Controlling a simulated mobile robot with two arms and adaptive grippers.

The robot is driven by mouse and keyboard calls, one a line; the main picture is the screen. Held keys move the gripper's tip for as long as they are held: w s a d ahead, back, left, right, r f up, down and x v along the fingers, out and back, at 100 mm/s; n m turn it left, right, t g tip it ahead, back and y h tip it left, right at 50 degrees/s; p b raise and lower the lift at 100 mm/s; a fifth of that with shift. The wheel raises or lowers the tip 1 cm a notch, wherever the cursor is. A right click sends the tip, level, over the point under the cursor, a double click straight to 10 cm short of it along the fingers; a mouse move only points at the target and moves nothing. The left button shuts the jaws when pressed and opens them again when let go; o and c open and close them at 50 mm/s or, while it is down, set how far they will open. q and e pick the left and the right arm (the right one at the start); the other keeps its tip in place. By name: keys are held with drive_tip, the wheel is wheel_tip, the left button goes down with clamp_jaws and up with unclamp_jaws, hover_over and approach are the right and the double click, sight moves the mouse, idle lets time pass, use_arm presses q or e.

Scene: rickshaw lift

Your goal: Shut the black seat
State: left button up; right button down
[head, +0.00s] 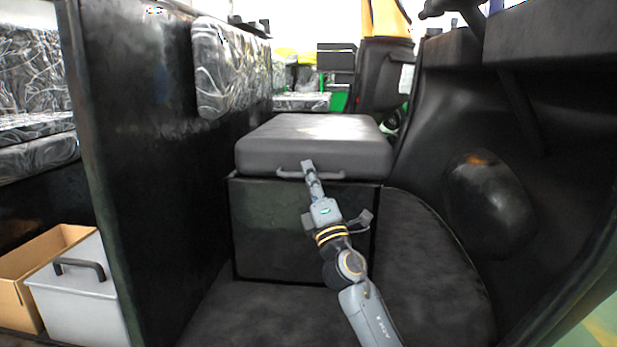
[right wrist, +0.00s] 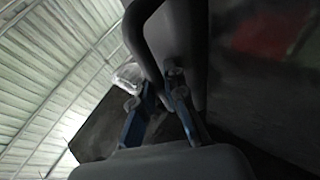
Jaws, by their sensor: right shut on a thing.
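The black seat (head: 315,135), a thick dark grey cushion, lies about level over the black box-shaped base (head: 290,230) in the middle of the head view. Any small gap under its front edge is hard to tell. A grey bar handle (head: 285,174) runs along its front edge. My right gripper (head: 309,170) reaches up from the lower right and is shut on this handle. In the right wrist view the two fingers (right wrist: 155,88) are close around the curved dark handle (right wrist: 143,35). My left gripper is not in view.
A black partition (head: 150,150) stands close at the left. A black moulded wall (head: 490,190) bounds the right. A cardboard box (head: 25,275) and a grey lidded box (head: 75,300) sit at lower left. Dark floor (head: 280,315) in front of the base is clear.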

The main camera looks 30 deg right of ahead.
drive_tip(key=shift+a+f, duration=0.2)
drive_tip(key=shift+f, duration=0.45)
drive_tip(key=c, duration=1.7)
unclamp_jaws()
drive_tip(key=shift+o, duration=0.2)
drive_tip(key=shift+d, duration=0.1)
drive_tip(key=shift+s, duration=0.15)
drive_tip(key=v, duration=0.7)
drive_tip(key=shift+s, duration=0.15)
